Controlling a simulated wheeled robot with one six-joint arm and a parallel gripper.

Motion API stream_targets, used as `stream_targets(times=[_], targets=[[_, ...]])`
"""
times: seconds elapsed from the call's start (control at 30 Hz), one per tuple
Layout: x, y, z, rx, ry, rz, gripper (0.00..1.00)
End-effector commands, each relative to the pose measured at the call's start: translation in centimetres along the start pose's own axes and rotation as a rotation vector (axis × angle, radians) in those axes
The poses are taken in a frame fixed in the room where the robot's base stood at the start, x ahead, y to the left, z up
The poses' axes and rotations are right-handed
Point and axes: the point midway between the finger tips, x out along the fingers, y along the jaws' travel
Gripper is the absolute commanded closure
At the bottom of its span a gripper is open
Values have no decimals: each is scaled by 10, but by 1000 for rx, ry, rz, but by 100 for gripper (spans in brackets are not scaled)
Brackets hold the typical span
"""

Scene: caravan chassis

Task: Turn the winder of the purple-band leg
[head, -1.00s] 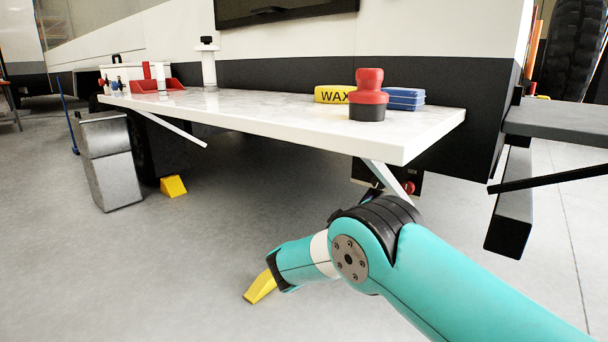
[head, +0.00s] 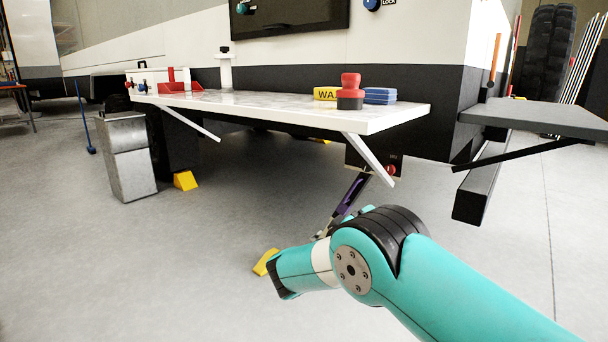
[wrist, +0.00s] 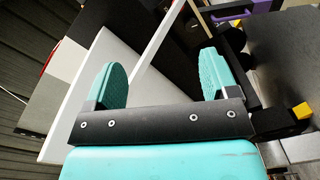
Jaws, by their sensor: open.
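The purple-band leg (head: 349,195) slants down to the left below the fold-out table, with its lower end partly behind my arm. A purple part, probably its band, shows at the top right of the wrist view (wrist: 262,6). I cannot make out its winder clearly in either view. My gripper (wrist: 163,72) is open and empty, its two teal fingers well apart, and the purple part is beyond them to the right.
The white table (head: 250,108) holds a wax box (head: 326,93), a red-topped item (head: 350,90) and a blue case (head: 379,96); its brace (head: 368,160) slants near the leg. A grey step (head: 540,115) juts out at right. Yellow chocks (head: 185,180) and a metal bin (head: 127,160) stand left.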

Motion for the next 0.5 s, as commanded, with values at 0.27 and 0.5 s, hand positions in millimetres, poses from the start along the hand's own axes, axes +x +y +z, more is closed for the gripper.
stream_targets(times=[0.27,0.5], targets=[[13,14,1,50,-56,-109,20],[16,30,3,108,-124,-272,20]])
